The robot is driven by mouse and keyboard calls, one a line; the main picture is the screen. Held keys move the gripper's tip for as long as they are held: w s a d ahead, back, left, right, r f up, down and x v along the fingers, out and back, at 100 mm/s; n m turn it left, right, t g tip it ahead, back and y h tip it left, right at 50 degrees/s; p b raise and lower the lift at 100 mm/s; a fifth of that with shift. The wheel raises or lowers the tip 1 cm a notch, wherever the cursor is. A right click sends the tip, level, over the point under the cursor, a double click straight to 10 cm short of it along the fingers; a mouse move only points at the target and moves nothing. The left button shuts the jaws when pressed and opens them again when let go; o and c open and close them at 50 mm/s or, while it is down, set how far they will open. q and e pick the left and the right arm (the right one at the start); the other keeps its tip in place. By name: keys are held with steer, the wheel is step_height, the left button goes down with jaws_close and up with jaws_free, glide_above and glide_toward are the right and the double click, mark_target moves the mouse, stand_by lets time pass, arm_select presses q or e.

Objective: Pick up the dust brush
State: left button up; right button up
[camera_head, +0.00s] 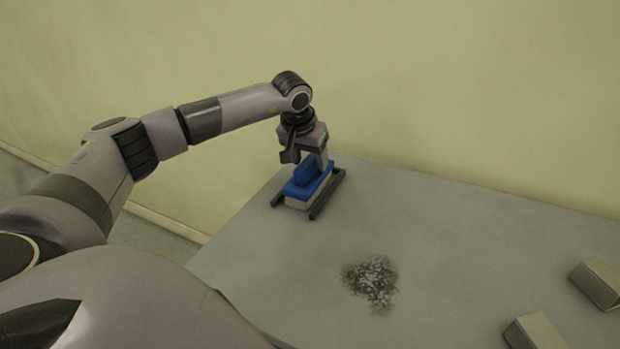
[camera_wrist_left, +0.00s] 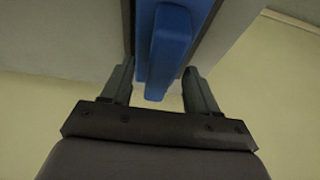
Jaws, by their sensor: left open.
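The dust brush (camera_head: 304,186) is blue with a pale lower part. It sits between two dark rails at the far left corner of the grey table. My left gripper (camera_head: 306,158) is over it, pointing down. In the left wrist view, the blue handle (camera_wrist_left: 170,45) extends between the two open fingers of the left gripper (camera_wrist_left: 158,70). Gaps show on both sides of the handle near the fingertips. My right gripper is not in view.
The dark rails (camera_head: 328,194) flank the brush. A patch of grey debris (camera_head: 371,281) lies mid-table. Two pale blocks, one at the right edge (camera_head: 599,281) and one nearer (camera_head: 537,333), stand on the right. A wall rises behind the table. The table (camera_head: 450,240) is otherwise clear.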

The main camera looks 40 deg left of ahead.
arm_select(q)
steer(key=shift+w+f, duration=0.2)
steer(key=shift+f, duration=0.35)
jaws_close()
steer(key=shift+a, duration=0.1)
step_height(320, 180, up, 20)
steer(key=p, duration=0.2)
stand_by(0.3)
